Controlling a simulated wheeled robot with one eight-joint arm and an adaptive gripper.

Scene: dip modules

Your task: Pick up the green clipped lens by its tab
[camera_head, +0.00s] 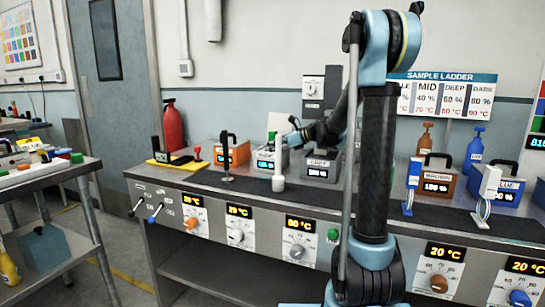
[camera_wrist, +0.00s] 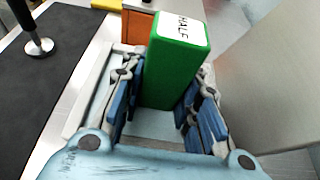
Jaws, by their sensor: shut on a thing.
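In the wrist view a green block-shaped piece (camera_wrist: 175,68) with a white label reading HALF stands between the blue pads of my gripper (camera_wrist: 166,80). It looks like the tab of the green clipped lens. My gripper is shut on it, one finger on each side. Whatever is below the green piece is hidden. In the head view my gripper (camera_head: 293,137) is small, over the back of the bench near the grey and dark boxes. The lens cannot be made out clearly there.
An orange box (camera_head: 234,152) stands left of my gripper, and a grey box (camera_head: 318,170) with a display stands just right of it. A dark stand (camera_wrist: 40,46) is on the black mat. A brown box (camera_head: 440,187) is farther right.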

